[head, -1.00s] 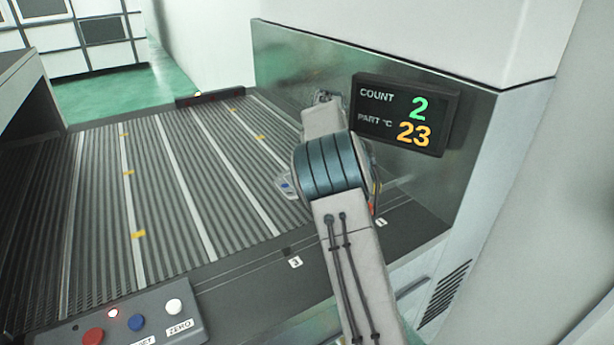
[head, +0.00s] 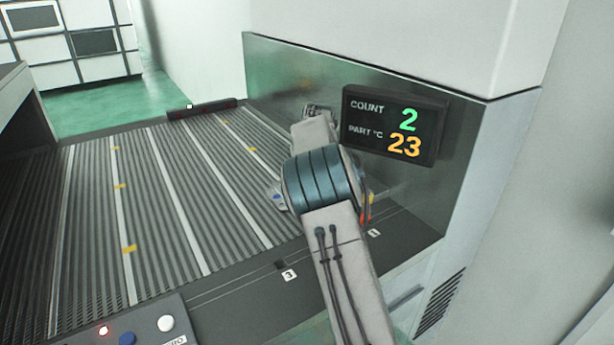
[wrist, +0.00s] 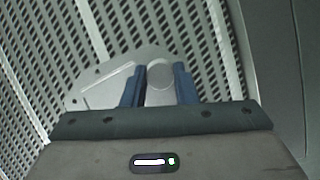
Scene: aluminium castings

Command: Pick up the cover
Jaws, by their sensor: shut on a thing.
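The cover (wrist: 105,85) is a flat, smooth silver-grey casting with a rounded boss and a slot-like line. In the wrist view it extends to the left of my gripper (wrist: 161,70), whose two blue fingers are shut on the boss. In the head view my arm hides most of the gripper and the cover. Only a small light-grey and blue piece (head: 278,198) shows left of the arm's joint, and I cannot tell which part it is. The ribbed conveyor bed lies behind the cover in the wrist view. I cannot tell whether they touch.
The grey ribbed conveyor bed (head: 160,215) is clear left of my arm. A metal wall panel with a COUNT 2, PART 23 display (head: 397,122) stands close on the right. A button box (head: 135,325) sits at the front left.

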